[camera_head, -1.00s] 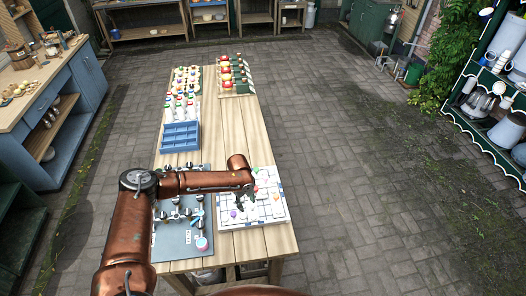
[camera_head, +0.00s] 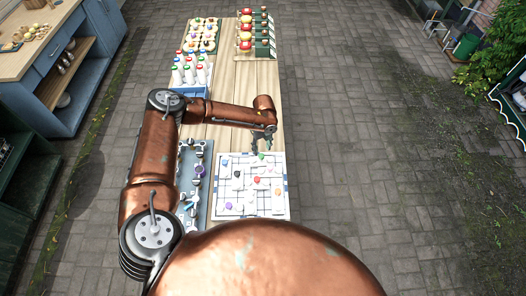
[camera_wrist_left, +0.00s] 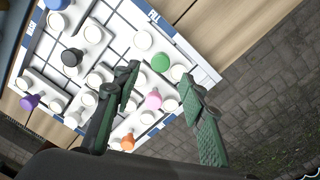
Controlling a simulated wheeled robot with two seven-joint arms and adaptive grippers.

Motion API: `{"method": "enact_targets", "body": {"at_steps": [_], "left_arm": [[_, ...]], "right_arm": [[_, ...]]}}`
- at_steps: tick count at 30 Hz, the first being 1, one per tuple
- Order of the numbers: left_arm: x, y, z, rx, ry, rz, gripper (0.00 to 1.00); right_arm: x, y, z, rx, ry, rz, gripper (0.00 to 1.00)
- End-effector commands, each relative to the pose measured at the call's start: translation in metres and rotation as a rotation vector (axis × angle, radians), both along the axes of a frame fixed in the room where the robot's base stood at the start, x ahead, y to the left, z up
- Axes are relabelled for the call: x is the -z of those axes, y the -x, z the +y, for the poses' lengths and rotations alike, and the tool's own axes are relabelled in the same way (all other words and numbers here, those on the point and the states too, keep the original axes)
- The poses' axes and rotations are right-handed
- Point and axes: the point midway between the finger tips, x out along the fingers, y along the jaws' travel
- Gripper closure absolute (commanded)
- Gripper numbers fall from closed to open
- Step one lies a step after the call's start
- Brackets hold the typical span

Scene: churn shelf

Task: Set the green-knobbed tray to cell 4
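The white puzzle board (camera_head: 222,158) lies on the wooden table, marked with a dark grid. A green knob (camera_head: 262,156) stands near its far edge; in the left wrist view the green knob (camera_wrist_left: 161,62) sits beside white round pegs. The outline of its tray and the cell numbers are too small to make out. My left gripper (camera_head: 263,139) is over the board's far edge. In the wrist view the left gripper (camera_wrist_left: 160,76) is open and empty, its fingers on either side of the green knob's line, apart from it. My right gripper is not in view.
Other knobs on the board are pink (camera_wrist_left: 153,100), orange (camera_wrist_left: 127,142), black (camera_wrist_left: 71,57) and purple (camera_wrist_left: 30,102). A grey mat (camera_head: 186,156) with small fittings lies left. Behind are a blue crate (camera_head: 192,91), bottles (camera_head: 190,72) and red-topped jars (camera_head: 246,38). The table's right edge is close.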

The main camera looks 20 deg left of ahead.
Motion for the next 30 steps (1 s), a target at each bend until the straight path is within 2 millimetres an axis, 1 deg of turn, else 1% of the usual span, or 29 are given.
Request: {"method": "enact_targets", "body": {"at_steps": [2,6,9,12,21,30], "left_arm": [[0.013,0.001,0.000,0.000,0.000,0.002,0.61],[0.034,0.001,0.000,-0.001,-0.001,0.001,0.61],[0.045,0.001,0.001,-0.001,-0.001,0.001,0.61],[0.051,0.001,0.001,0.000,0.001,-0.001,0.61],[0.055,0.001,0.002,-0.001,0.000,-0.001,0.61],[0.055,0.001,0.002,-0.001,0.000,-0.001,0.81]], "right_arm": [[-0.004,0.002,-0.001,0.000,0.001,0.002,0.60],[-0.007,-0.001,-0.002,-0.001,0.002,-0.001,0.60],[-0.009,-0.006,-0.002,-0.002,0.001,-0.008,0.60],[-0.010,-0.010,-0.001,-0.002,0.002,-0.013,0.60],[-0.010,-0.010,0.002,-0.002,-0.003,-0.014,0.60],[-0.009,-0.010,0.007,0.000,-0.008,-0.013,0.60]]}}
